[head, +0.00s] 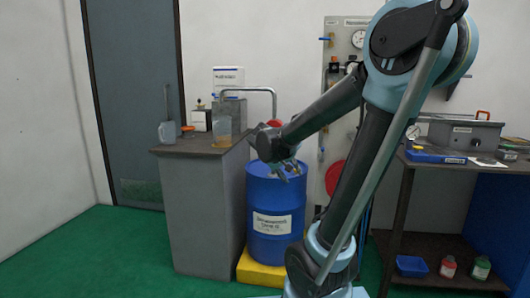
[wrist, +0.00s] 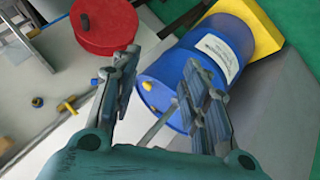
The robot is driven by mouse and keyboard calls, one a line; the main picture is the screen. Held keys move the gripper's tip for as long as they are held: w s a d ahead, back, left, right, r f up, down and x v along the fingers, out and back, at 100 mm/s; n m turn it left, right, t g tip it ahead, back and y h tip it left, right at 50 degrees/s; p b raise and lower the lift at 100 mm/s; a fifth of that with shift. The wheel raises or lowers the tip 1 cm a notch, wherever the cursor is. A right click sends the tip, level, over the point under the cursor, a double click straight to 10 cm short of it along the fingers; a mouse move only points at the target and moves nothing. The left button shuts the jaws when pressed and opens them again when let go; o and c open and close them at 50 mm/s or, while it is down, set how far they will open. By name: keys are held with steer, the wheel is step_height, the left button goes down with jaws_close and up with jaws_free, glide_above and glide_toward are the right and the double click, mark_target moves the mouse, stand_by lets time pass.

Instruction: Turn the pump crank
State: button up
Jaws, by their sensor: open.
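The pump stands on a blue drum (head: 262,190); its bent grey pipe (head: 262,89) rises above the drum, and a small red part (head: 275,123) shows behind my arm. My gripper (head: 281,171) is in front of the drum's upper part. In the wrist view my gripper (wrist: 161,68) has its fingers spread with nothing between them, and the drum (wrist: 215,50) lies beyond them, tilted in the picture. A grey rod (wrist: 157,126) runs near the drum top between the fingers. I cannot make out the crank handle clearly; my gripper and forearm hide part of the pump.
A grey cabinet (head: 205,210) with a beaker (head: 222,125) stands left of the drum. The drum stands on a yellow base (head: 258,268). A red disc (head: 335,178) is on the wall panel right of it. A workbench (head: 430,168) is at right. Green floor is clear at front left.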

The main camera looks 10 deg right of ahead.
steer(key=w+a+r+n+t+h, duration=0.1)
steer(key=w+a+r+t, duration=0.2)
steer(key=w+a, duration=0.5)
steer(key=w+a+r+n+t, duration=0.1)
steer(key=w+a+r+t, duration=0.2)
steer(key=w+a, duration=0.5)
steer(key=x, duration=1.8)
steer(key=shift+s+d, duration=0.25)
steer(key=shift+d, duration=0.15)
steer(key=shift+c, duration=0.2)
jaws_close()
